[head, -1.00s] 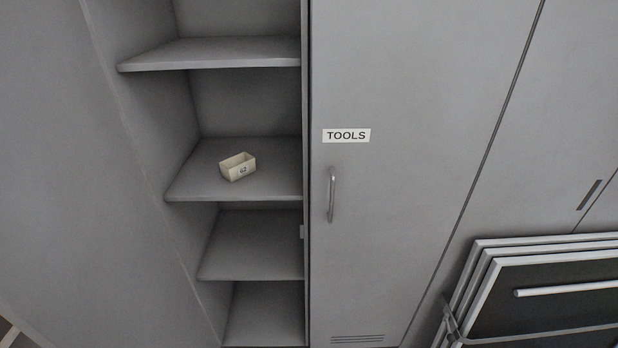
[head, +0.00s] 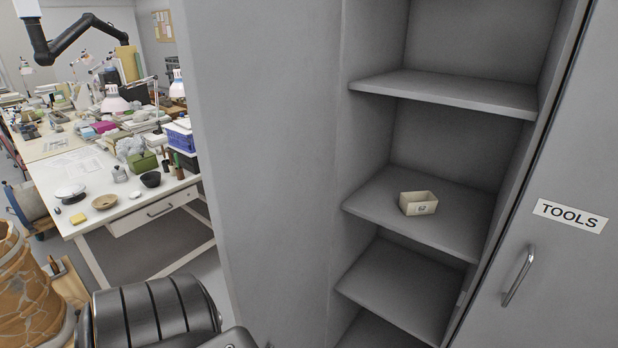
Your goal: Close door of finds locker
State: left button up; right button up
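The finds locker stands open, its grey shelves (head: 440,92) in plain view right of centre. Its door (head: 270,150) is swung wide open on the left and shows as a tall grey panel. A small cream box (head: 418,203) with a label sits on a middle shelf. Part of my dark arm shows at the bottom left, in front of the door's lower part. Neither gripper's fingers are in view.
The shut TOOLS locker door (head: 560,190) with its bar handle (head: 518,277) is at the right. A cluttered white worktable (head: 120,208) stands beyond the open door. A large patched brown vessel (head: 28,295) is at the lower left.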

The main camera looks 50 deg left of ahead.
aim_at(261, 79)
jog(key=z, duration=1.65)
jog(key=k, duration=1.4)
jog(key=u, duration=2.15)
jog(key=i, duration=0.5)
jog(key=u, duration=0.15)
jog(key=k, duration=0.65)
jog(key=z, duration=0.25)
